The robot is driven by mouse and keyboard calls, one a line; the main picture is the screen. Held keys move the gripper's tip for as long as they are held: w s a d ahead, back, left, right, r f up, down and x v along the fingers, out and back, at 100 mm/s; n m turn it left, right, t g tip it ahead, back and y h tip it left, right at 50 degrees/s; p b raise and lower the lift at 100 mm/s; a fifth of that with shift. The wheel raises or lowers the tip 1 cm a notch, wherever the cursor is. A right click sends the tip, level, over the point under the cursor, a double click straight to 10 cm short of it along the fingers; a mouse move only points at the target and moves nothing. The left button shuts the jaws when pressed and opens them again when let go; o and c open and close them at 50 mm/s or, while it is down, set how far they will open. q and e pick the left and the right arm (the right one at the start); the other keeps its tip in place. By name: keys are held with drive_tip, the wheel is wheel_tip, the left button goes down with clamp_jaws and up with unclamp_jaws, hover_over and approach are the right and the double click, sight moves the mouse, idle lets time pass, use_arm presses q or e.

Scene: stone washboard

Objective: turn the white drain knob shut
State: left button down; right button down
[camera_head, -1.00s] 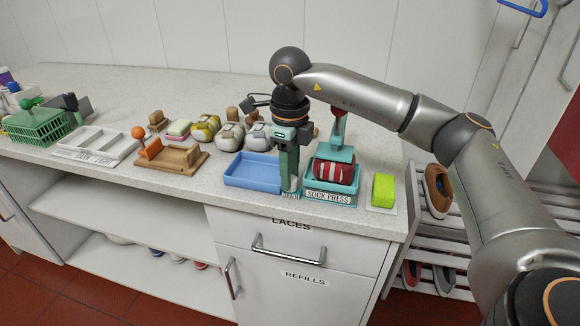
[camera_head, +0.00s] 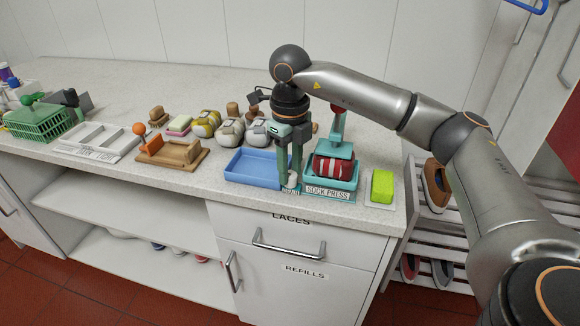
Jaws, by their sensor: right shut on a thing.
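The white drain knob (camera_head: 292,181) shows as a small pale piece low between my right gripper's fingers, at the counter's front edge. It sits between the blue tray and the sock press, with a small label below it. My right gripper (camera_head: 290,182) points straight down and is shut on the knob. The fingers hide most of the knob, so I cannot tell its angle. My left gripper is not in view.
The blue tray (camera_head: 233,181) is close on the left of the gripper. The sock press (camera_head: 345,182) with a red striped roll is close on the right. A green sponge (camera_head: 382,186) lies further right. Rolled socks (camera_head: 231,132) stand behind the tray.

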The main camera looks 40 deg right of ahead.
sight(290, 174)
drive_tip(key=c, duration=0.5)
unclamp_jaws()
use_arm(q)
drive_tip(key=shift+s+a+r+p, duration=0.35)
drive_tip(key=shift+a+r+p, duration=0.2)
drive_tip(key=shift+p, duration=0.55)
use_arm(e)
wheel_tip(290, 174, up, 12)
drive_tip(key=shift+r, duration=0.25)
drive_tip(key=shift+a, duration=0.1)
